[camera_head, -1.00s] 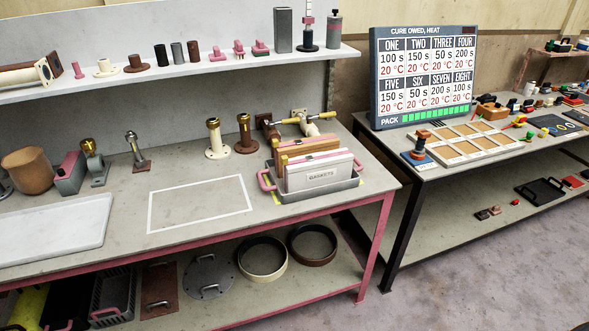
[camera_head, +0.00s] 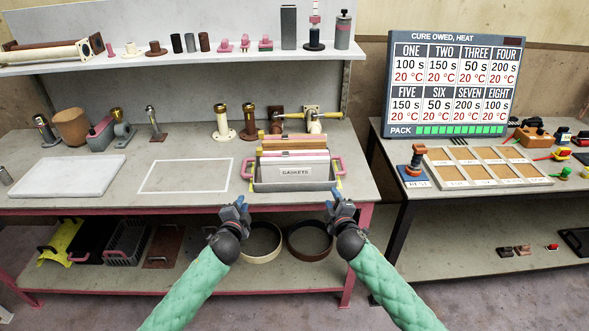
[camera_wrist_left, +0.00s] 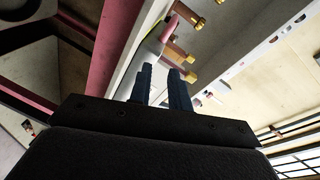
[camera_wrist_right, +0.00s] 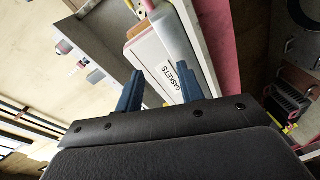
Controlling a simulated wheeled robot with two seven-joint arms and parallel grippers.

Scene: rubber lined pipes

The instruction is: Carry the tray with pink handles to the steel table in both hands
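The grey tray with pink handles (camera_head: 294,184) stands on the pink-framed bench near its right front edge. It holds upright folders, the front one a white box labelled GASKETS (camera_head: 294,172). One pink handle is on its left side and one on its right. My left gripper (camera_head: 238,205) is in front of the bench, below and left of the tray, empty, its fingers apart in the left wrist view (camera_wrist_left: 164,88). My right gripper (camera_head: 338,200) is in front and right of the tray, empty, its fingers apart in the right wrist view (camera_wrist_right: 160,92). Neither touches the tray.
A white-outlined rectangle (camera_head: 185,175) on the bench left of the tray is empty. A white slab (camera_head: 68,176) lies further left. Pipe fittings stand behind the tray. The right-hand table (camera_head: 420,198) carries a compartment frame (camera_head: 480,168) and a sign board (camera_head: 450,85).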

